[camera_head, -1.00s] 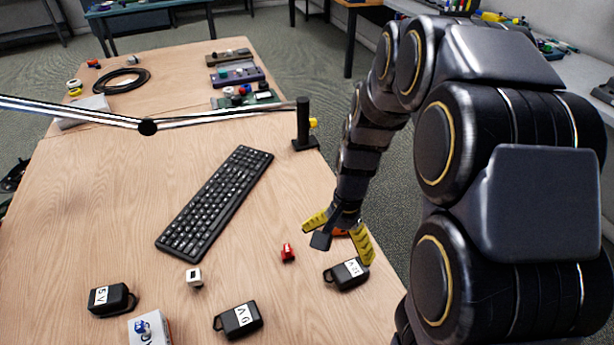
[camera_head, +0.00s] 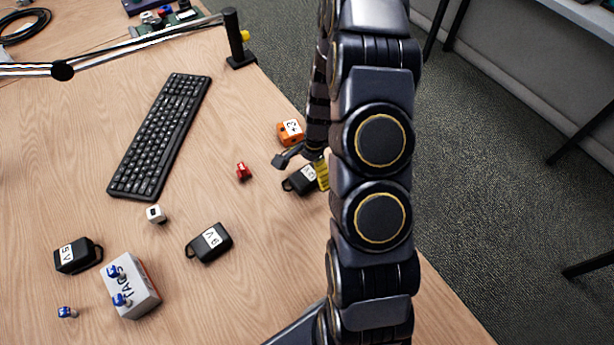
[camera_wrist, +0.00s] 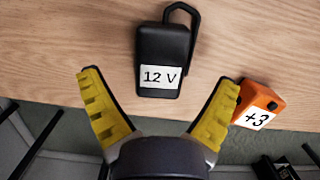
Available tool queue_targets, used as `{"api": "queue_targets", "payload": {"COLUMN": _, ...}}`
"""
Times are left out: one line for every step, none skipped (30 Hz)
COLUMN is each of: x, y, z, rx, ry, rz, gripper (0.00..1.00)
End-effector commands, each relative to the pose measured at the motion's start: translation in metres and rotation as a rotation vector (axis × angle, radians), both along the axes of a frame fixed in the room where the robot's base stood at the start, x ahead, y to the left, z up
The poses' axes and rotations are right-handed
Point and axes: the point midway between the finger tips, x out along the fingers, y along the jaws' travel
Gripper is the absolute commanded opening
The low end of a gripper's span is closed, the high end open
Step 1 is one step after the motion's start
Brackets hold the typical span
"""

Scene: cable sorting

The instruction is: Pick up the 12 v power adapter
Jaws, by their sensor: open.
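The 12 V power adapter (camera_wrist: 165,50) is a black block with a white "12 V" label and a cable loop. In the wrist view it lies on the table just beyond and between the fingertips. In the head view the adapter (camera_head: 298,181) lies near the table's right edge, partly hidden by my arm.
An orange "+3" block (camera_wrist: 258,104) lies right beside the right finger. A red piece (camera_head: 243,171), a 9V adapter (camera_head: 209,243), a 5V adapter (camera_head: 77,256), a white TAGS box (camera_head: 130,286) and a keyboard (camera_head: 160,136) share the wooden table (camera_head: 230,310). The table edge is close.

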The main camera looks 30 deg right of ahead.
Motion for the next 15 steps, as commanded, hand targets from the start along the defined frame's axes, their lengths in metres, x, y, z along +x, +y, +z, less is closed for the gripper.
{"api": "queue_targets", "payload": {"x": 0.000, "y": 0.002, "z": -0.009, "rx": 0.001, "ry": 0.002, "rz": 0.001, "gripper": 0.91}}
{"api": "queue_targets", "payload": {"x": 0.000, "y": 0.002, "z": -0.012, "rx": 0.000, "ry": 0.000, "rz": 0.001, "gripper": 0.91}}
{"api": "queue_targets", "payload": {"x": 0.000, "y": 0.003, "z": -0.017, "rx": 0.000, "ry": 0.000, "rz": 0.001, "gripper": 0.91}}
{"api": "queue_targets", "payload": {"x": 0.000, "y": 0.003, "z": -0.020, "rx": 0.000, "ry": 0.000, "rz": 0.001, "gripper": 0.91}}
{"api": "queue_targets", "payload": {"x": 0.000, "y": 0.003, "z": -0.021, "rx": 0.000, "ry": 0.000, "rz": 0.001, "gripper": 0.91}}
{"api": "queue_targets", "payload": {"x": 0.000, "y": 0.004, "z": -0.022, "rx": 0.000, "ry": 0.000, "rz": 0.001, "gripper": 0.91}}
{"api": "queue_targets", "payload": {"x": 0.000, "y": 0.003, "z": -0.022, "rx": 0.000, "ry": -0.001, "rz": 0.001, "gripper": 0.91}}
{"api": "queue_targets", "payload": {"x": 0.000, "y": 0.003, "z": -0.022, "rx": -0.001, "ry": -0.001, "rz": 0.001, "gripper": 0.91}}
{"api": "queue_targets", "payload": {"x": 0.000, "y": 0.003, "z": -0.022, "rx": -0.001, "ry": -0.002, "rz": 0.001, "gripper": 0.91}}
{"api": "queue_targets", "payload": {"x": 0.000, "y": 0.003, "z": -0.022, "rx": -0.001, "ry": -0.002, "rz": 0.001, "gripper": 0.91}}
{"api": "queue_targets", "payload": {"x": 0.000, "y": 0.003, "z": -0.022, "rx": -0.001, "ry": -0.002, "rz": 0.001, "gripper": 0.91}}
{"api": "queue_targets", "payload": {"x": 0.000, "y": 0.003, "z": -0.021, "rx": -0.001, "ry": -0.002, "rz": 0.001, "gripper": 0.80}}
{"api": "queue_targets", "payload": {"x": 0.000, "y": 0.003, "z": -0.021, "rx": -0.001, "ry": -0.002, "rz": 0.001, "gripper": 0.67}}
{"api": "queue_targets", "payload": {"x": 0.000, "y": 0.003, "z": -0.021, "rx": -0.001, "ry": -0.002, "rz": 0.001, "gripper": 0.54}}
{"api": "queue_targets", "payload": {"x": 0.000, "y": 0.003, "z": -0.021, "rx": -0.001, "ry": -0.002, "rz": 0.002, "gripper": 0.37}}
